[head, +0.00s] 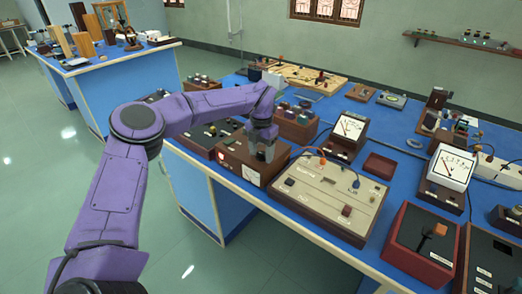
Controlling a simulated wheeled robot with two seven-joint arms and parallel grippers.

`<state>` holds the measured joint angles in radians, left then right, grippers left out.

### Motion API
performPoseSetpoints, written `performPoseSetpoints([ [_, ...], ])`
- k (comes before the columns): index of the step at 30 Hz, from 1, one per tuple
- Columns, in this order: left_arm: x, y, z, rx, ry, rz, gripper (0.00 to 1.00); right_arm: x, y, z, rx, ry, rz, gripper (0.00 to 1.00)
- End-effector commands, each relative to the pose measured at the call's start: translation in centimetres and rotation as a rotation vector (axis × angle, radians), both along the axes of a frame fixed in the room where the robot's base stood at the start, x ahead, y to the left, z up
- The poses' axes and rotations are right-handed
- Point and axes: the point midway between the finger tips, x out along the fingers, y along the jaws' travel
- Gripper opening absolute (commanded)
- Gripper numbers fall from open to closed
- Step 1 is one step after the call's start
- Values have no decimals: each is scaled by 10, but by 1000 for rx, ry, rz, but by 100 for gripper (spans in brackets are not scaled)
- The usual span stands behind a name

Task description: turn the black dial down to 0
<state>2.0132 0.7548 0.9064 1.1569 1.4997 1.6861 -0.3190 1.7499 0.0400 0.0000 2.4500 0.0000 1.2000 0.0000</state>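My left gripper (264,150) reaches in from the left and points down over the right part of a brown wooden instrument box (230,152) near the bench's front edge. No black dial shows clearly on this box; the part of the top under the gripper is hidden. The fingers are too small to tell open from shut. My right gripper is not in view.
A cream panel box (318,188) stands close to the right of the brown box. A dark box (212,135) is close on the left. Meters (348,127) and a red-brown box (421,240) stand further right. The blue bench (307,232) is crowded; the floor in front is clear.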

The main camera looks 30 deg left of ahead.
Motion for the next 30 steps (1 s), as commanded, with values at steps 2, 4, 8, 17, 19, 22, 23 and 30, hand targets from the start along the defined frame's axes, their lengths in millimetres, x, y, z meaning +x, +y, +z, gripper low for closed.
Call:
performPoseSetpoints([
  [2, 1, 0, 1, 0, -3, 0, 59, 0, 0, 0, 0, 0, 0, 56],
  [4, 1, 1, 2, 1, -5, 0, 59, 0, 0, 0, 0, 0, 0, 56],
  [8, 2, 1, 6, 0, -9, 0, 59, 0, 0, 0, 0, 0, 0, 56],
  [17, 2, 1, 70, 2, -9, 1, 59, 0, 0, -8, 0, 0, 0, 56],
  [19, 2, 1, 84, 1, -9, 1, 59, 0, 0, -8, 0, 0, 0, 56],
  [22, 2, 0, 99, 2, -6, 1, 59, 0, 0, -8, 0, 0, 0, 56],
  [23, 2, 1, 102, 2, -6, 0, 59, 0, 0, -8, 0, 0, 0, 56],
  [30, 2, 1, 107, 0, -3, 0, 59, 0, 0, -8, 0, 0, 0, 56],
])
